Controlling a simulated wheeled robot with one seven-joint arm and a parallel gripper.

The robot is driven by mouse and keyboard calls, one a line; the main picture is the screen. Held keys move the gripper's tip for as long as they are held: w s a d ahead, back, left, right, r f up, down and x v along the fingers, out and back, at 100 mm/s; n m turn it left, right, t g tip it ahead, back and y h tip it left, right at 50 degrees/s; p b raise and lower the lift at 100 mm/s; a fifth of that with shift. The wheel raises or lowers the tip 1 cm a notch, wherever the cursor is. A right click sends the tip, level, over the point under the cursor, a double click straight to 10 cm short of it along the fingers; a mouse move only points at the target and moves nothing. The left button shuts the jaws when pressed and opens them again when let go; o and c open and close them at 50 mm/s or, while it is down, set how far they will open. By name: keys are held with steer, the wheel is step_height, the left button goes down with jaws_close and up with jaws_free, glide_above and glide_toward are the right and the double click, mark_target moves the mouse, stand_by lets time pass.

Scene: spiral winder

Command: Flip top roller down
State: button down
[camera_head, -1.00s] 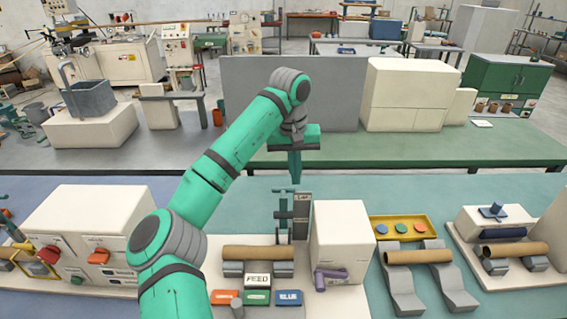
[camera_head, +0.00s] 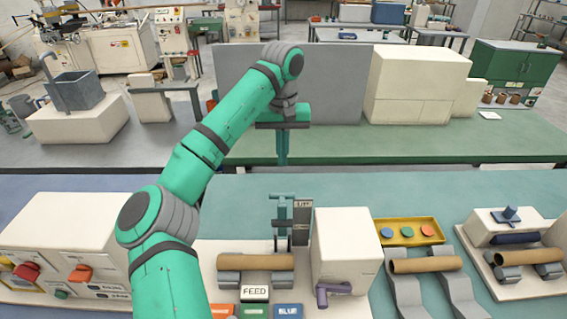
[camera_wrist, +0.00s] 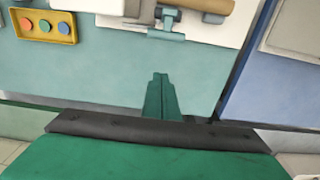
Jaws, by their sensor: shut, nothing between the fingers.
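The winder at front centre has a brown tube (camera_head: 236,262) lying across grey supports. Behind the tube, a teal hinged arm stands upright with a crossbar (camera_head: 283,196) at its top and a short dark roller (camera_head: 283,224) lower down, apparently the top roller, flipped up. In the wrist view the teal crossbar (camera_wrist: 166,36) and the tube (camera_wrist: 205,5) show at the top edge. My gripper (camera_head: 282,163) points down behind and above the arm, apart from it. Its fingers (camera_wrist: 160,76) are shut and empty.
A white box (camera_head: 345,250) with a purple lever (camera_head: 333,291) stands right of the tube. A yellow tray (camera_head: 440,233) with coloured discs and another tube (camera_head: 426,264) lie farther right. The teal bench behind the winder is clear.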

steer(key=s+f, duration=0.4)
steer(key=f, duration=0.3)
stand_by(0.3)
steer(key=shift+w+d+f, duration=0.1)
steer(key=shift+w, duration=0.05)
